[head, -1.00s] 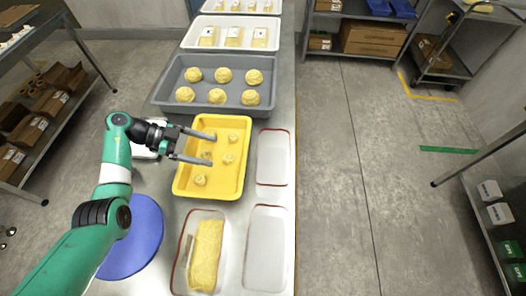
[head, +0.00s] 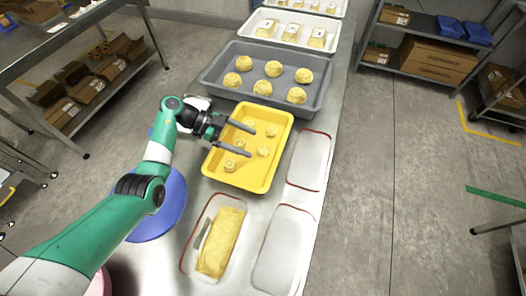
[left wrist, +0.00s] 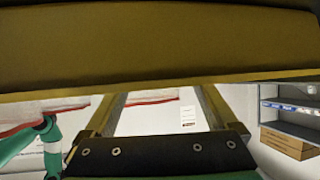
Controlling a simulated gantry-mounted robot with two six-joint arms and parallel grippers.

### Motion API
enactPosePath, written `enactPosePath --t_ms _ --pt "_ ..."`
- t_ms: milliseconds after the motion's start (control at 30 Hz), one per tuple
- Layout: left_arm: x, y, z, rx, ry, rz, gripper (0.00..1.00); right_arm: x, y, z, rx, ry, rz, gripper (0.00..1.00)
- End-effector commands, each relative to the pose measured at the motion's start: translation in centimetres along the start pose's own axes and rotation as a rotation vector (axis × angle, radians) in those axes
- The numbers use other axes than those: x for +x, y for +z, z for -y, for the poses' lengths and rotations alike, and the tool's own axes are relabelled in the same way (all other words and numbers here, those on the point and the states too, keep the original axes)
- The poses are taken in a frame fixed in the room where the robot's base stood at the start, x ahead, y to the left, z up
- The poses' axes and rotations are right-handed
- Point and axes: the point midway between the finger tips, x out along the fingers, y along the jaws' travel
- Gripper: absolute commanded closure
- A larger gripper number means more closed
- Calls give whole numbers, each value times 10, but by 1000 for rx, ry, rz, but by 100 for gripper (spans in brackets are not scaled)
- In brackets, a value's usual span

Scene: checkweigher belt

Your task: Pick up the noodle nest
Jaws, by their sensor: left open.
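Several small, pale-yellow noodle nests lie apart in a yellow tray (head: 285,150) in the head view. One noodle nest (head: 239,142) shows between the fingers of my left gripper (head: 251,141). Others lie to the right (head: 271,131), to the lower right (head: 263,152) and at the front left (head: 229,167). My left gripper is open and empty, its fingers reaching from the left over the tray; I cannot tell its exact height. In the left wrist view both fingers (left wrist: 163,92) stand apart, and a blurred yellow-brown band fills the top. My right gripper does not show.
A grey tray (head: 210,84) with large dough-like mounds stands behind the yellow tray. Two empty red-rimmed trays (head: 309,160) (head: 284,250) lie to the right and front. A pale tray holds a yellow block (head: 221,242). A blue disc (head: 165,208) lies at left.

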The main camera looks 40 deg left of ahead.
Motion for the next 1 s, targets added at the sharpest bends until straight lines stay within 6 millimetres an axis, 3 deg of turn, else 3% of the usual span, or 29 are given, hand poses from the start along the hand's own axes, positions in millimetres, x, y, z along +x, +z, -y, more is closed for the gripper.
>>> enactPosePath --t_ms 267,500,1000 --pt "46 7 -6 2 4 1 8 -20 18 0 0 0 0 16" --pt "48 4 -5 0 1 0 8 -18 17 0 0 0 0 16" --pt "48 4 -5 0 1 0 97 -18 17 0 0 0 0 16"
